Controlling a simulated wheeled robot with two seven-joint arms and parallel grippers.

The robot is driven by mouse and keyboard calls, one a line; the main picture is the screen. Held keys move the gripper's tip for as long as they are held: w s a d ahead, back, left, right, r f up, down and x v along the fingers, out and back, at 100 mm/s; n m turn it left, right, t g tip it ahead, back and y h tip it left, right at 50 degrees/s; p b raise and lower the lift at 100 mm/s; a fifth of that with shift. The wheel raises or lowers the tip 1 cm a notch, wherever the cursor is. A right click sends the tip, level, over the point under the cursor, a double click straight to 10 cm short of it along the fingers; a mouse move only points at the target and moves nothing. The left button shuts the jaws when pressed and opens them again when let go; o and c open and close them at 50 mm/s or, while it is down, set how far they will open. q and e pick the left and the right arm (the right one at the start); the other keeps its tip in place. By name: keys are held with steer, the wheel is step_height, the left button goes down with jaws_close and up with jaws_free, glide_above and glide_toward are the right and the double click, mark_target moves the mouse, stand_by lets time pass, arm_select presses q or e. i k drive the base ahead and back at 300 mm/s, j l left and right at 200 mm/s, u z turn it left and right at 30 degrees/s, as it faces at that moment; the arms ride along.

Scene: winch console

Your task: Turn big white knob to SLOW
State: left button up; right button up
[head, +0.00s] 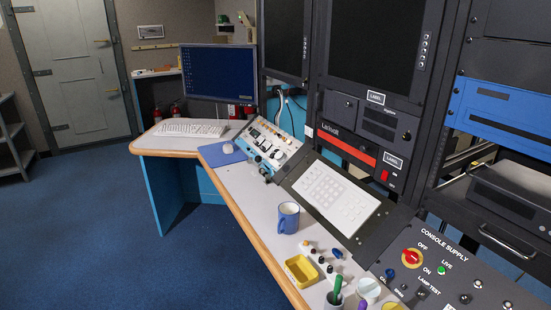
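I cannot make out a big white knob or a SLOW label. A small light grey control box (268,143) with several small knobs and switches stands on the desk by the monitor; its markings are too small to read. At the lower right, a dark sloping panel (455,262) marked CONSOLE SUPPLY carries a red rotary knob (411,258) on a yellow disc between OFF and ON. Neither of my grippers is in view.
The desk (236,183) runs from the keyboard (191,128) towards me. On it stand a blue mug (288,218), a yellow tray (301,271) and a white cup (368,289). A black equipment rack rises at right. The blue floor (90,220) at left is clear.

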mark_target(280, 156)
steer(key=i+j+z, duration=0.15)
steer(key=z, duration=0.7)
steer(key=i+j+z, duration=0.2)
steer(key=j, duration=0.25)
steer(key=i+j+z, duration=0.1)
steer(key=j+z, duration=0.15)
steer(key=j, duration=0.2)
steer(key=i+j+z, duration=0.2)
steer(key=j, duration=0.3)
steer(key=j+z, duration=0.25)
steer(key=j, duration=0.25)
steer(key=k, duration=0.05)
